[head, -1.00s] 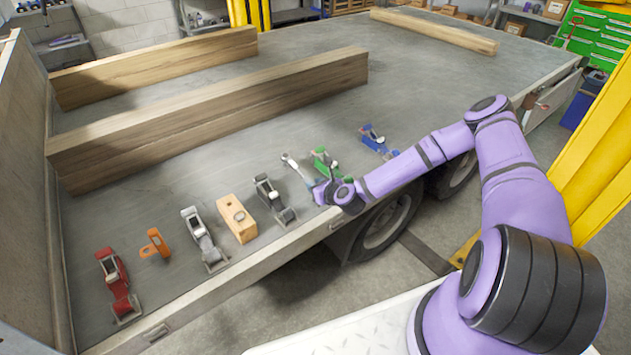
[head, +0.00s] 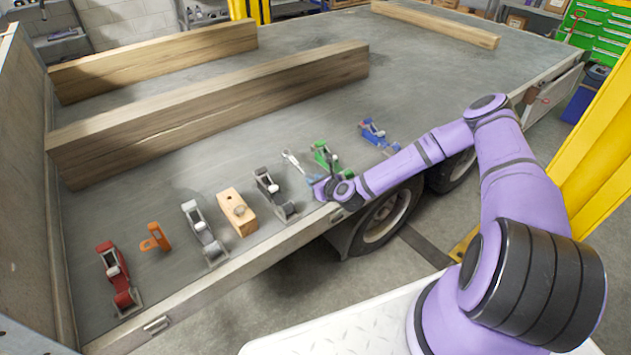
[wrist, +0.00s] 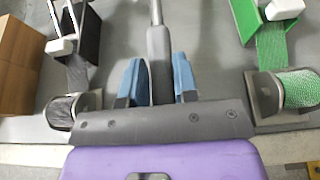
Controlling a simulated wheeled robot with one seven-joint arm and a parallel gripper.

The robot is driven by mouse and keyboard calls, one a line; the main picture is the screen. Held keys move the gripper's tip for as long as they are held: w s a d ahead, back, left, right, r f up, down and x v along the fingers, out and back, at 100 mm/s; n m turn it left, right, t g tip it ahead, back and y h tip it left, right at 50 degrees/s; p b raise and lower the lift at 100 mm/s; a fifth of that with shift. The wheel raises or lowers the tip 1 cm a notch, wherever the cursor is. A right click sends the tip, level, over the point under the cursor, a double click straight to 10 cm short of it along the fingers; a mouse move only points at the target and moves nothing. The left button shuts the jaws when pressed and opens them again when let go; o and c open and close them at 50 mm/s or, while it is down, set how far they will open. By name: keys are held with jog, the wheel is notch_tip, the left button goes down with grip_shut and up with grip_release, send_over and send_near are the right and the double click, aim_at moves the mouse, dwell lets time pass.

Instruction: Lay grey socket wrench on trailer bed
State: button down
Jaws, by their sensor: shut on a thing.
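A timber beam (head: 210,110) lies behind.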

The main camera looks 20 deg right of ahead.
jog(key=shift+f, duration=1)
jog(key=shift+c, duration=0.4)
grip_release()
jog(key=shift+o, duration=0.4)
jog(key=shift+s, duration=0.1)
jog(key=v, duration=1)
jog(key=shift+s, duration=0.25)
jog(key=shift+d+r, duration=0.1)
jog(key=shift+r, duration=0.05)
